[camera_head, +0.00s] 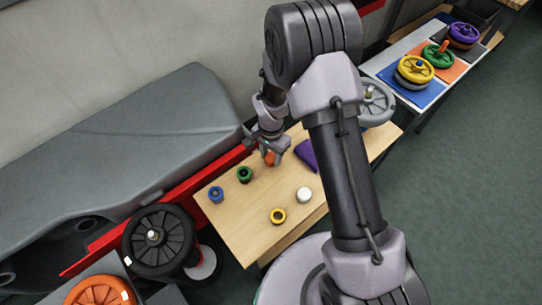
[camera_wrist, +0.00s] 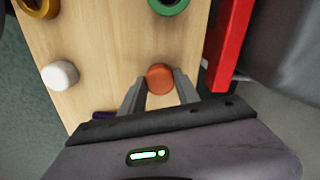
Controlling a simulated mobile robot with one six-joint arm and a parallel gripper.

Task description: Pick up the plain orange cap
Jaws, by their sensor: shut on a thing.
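The plain orange cap (camera_wrist: 160,78) is between the two fingertips of my gripper (camera_wrist: 159,86) in the wrist view. The fingers are shut on its sides. In the head view the orange cap (camera_head: 269,158) shows at the tips of my gripper (camera_head: 269,151), over the far part of the wooden table (camera_head: 245,215). I cannot tell whether the cap still touches the table.
On the table stand a green ring cap (camera_head: 245,174), a blue ring cap (camera_head: 216,194), a yellow ring cap (camera_head: 278,215) and a white cap (camera_head: 304,194). A purple thing (camera_head: 306,154) lies near my gripper. A red rail (camera_head: 180,201) runs along the table's far side.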

